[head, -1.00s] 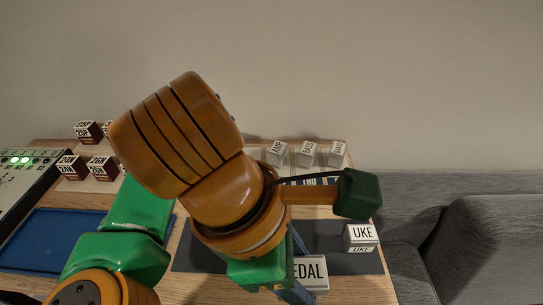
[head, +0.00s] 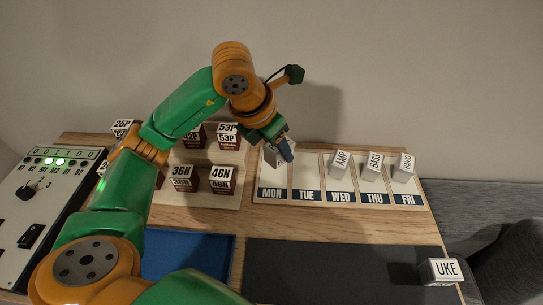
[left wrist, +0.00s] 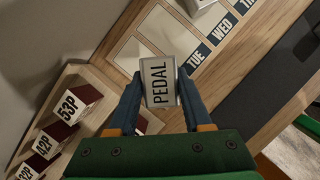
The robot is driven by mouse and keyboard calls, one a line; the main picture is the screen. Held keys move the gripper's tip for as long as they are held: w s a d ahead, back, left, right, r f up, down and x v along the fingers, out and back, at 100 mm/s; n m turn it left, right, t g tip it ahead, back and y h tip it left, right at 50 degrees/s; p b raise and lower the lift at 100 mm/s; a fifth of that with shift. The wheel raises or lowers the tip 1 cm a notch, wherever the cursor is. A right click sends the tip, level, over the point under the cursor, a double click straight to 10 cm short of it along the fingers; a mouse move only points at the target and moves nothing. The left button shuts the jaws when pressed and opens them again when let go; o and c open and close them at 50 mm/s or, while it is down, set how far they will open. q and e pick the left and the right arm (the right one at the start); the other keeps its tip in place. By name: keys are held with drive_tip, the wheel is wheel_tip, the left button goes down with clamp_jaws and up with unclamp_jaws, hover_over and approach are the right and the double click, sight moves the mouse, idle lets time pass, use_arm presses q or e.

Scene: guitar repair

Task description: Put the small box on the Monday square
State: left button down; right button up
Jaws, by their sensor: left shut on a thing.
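The small box, white with PEDAL on its top, is between the fingers of my left gripper (left wrist: 160,88) in the left wrist view (left wrist: 160,68). In the head view my left gripper (head: 283,150) is over the upper part of the Monday square (head: 272,181), at the left end of the weekday board. My right gripper is not in view.
White boxes AMP (head: 340,162), BASS (head: 373,166) and BAND (head: 403,167) stand on the board's right squares. The Tuesday square (head: 306,175) is clear. Several dark red boxes, such as 46N (head: 222,178), stand left of the board. The UKE box (head: 440,271) sits on the dark mat (head: 330,268).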

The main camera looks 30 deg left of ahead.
sight(273, 148)
use_arm(q)
drive_tip(key=w+a+f, duration=0.1)
drive_tip(key=w+f, duration=0.1)
drive_tip(key=f, duration=0.1)
drive_tip(key=w+a+f, duration=0.1)
drive_tip(key=shift+a+f, duration=0.35)
drive_tip(key=shift+f, duration=0.05)
drive_tip(key=shift+w+a+f+p, duration=0.1)
drive_tip(key=shift+f+p, duration=0.1)
drive_tip(key=shift+f, duration=0.75)
drive_tip(key=shift+w+f+p, duration=0.1)
drive_tip(key=shift+f+p, duration=0.05)
drive_tip(key=shift+f, duration=0.75)
drive_tip(key=shift+f, duration=0.25)
drive_tip(key=shift+c, duration=1.7)
unclamp_jaws()
drive_tip(key=shift+r, duration=0.1)
drive_tip(key=v, duration=1.2)
drive_tip(key=shift+r, duration=0.2)
